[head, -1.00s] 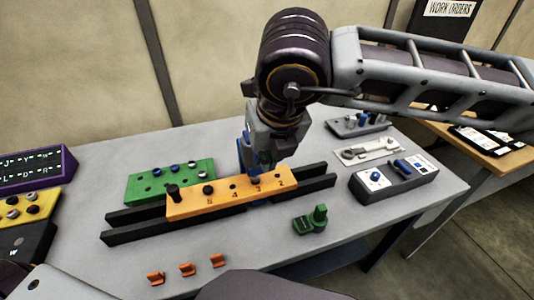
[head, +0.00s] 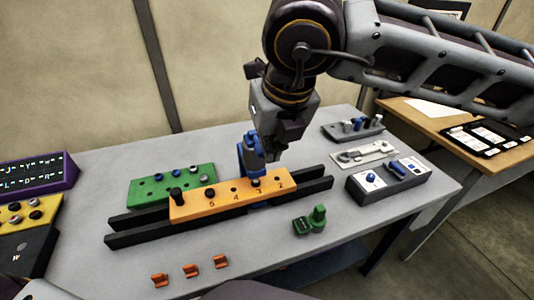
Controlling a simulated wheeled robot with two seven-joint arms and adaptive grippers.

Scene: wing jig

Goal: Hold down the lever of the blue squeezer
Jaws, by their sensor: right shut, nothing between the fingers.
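The blue squeezer (head: 250,157) stands upright at the back edge of the orange numbered bar (head: 215,204), near the hole marked 3. My right gripper (head: 277,152) is shut and empty, just right of and behind the squeezer's upper part. I cannot tell whether it touches the squeezer or its lever. The gripper partly hides the squeezer's right side. My left gripper is out of view.
The orange bar rests on two black rails (head: 140,236). A green block with pegs (head: 150,190) lies behind left, a small green clamp (head: 312,222) in front right. Several orange clips (head: 191,270) lie in front. A grey control box (head: 388,184) stands at right.

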